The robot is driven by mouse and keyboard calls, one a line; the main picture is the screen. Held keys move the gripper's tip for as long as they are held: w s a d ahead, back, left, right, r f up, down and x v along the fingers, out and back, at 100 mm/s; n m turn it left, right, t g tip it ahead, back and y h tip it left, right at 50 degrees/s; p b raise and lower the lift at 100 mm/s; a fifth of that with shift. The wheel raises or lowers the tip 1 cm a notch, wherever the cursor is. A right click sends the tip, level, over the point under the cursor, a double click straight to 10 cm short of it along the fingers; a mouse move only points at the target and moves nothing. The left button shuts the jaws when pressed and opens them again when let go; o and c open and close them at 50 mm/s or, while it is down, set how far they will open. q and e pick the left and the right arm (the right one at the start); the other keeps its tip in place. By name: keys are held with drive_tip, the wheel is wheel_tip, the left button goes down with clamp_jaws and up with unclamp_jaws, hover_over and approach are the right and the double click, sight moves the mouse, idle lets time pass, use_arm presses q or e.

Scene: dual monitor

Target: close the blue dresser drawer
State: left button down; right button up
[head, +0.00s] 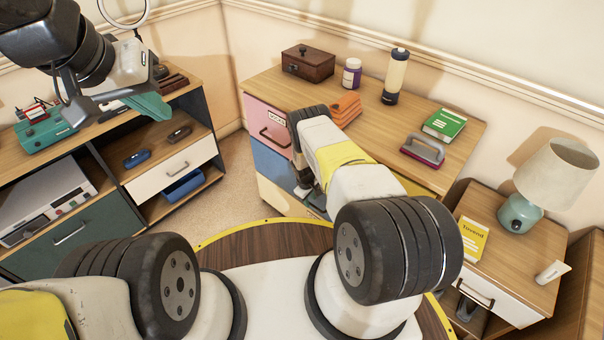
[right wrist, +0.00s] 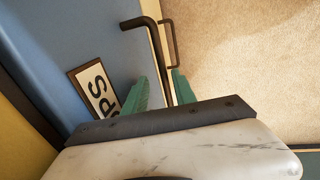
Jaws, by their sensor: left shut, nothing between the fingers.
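The blue drawer (head: 272,165) is in the wooden dresser (head: 262,84), below a pink drawer. In the head view its right part is hidden by my right arm, and I cannot tell how far it stands out. In the right wrist view the blue drawer front (right wrist: 85,40) fills the left, with a lettered label and a dark bar handle (right wrist: 153,38). My right gripper (right wrist: 167,72) is at this handle, its green fingers on either side of the bar. Whether they press on it is unclear. My left gripper (head: 150,107) is shut and empty, raised at upper left.
A box, bottle, flask, orange cloth and green book (head: 444,123) stand on the dresser. At right is a nightstand with a lamp (head: 549,184). A shelf unit (head: 72,240) stands left. Carpet (head: 226,196) lies open between it and the dresser.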

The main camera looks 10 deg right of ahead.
wheel_tip(320, 180, up, 8)
drive_tip(key=a, duration=0.1)
drive_tip(key=shift+s+f, duration=0.2)
drive_tip(key=shift+s, duration=0.25)
drive_tip(key=shift+s, duration=0.1)
idle(0.4)
